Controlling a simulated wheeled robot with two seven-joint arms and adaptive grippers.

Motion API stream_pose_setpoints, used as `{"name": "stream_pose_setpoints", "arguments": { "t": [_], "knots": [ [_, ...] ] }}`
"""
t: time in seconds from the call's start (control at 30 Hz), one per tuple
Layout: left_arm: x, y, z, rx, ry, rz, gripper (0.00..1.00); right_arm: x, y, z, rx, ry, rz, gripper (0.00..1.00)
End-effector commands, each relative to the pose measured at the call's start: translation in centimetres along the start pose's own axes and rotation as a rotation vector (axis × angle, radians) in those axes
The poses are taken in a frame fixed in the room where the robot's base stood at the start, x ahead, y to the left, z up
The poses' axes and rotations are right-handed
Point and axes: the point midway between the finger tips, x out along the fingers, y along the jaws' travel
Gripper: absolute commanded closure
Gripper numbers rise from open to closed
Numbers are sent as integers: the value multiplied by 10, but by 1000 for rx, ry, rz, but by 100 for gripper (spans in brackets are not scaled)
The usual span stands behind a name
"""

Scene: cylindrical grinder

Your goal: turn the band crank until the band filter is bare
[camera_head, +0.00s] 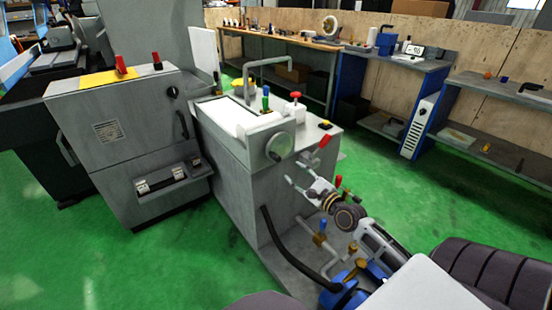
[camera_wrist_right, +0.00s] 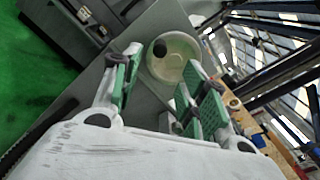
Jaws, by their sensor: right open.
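The band filter is the grey cabinet (camera_head: 265,205) in the middle, with a pale white band (camera_head: 222,112) lying along its top. The band crank (camera_head: 279,147) is a round pale disc on its near face; in the right wrist view the disc (camera_wrist_right: 178,66) shows with a dark knob (camera_wrist_right: 159,48). My right gripper (camera_head: 299,187) is open, below and right of the crank and apart from it. In the right wrist view its green-padded fingers (camera_wrist_right: 158,92) stand apart, with the disc beyond them and nothing between them. My left gripper is out of view.
A grey control cabinet (camera_head: 125,135) stands at left. Workbenches (camera_head: 300,43) line the back wall. Green floor lies open between.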

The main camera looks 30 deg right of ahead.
Motion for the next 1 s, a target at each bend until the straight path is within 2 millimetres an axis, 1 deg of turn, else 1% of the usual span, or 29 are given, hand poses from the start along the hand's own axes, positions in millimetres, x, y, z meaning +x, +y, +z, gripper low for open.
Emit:
{"name": "stream_pose_setpoints", "arguments": {
  "t": [1.0],
  "knots": [
    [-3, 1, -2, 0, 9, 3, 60, 62, 0, 0, 1, -2, -1, 56]
  ]
}}
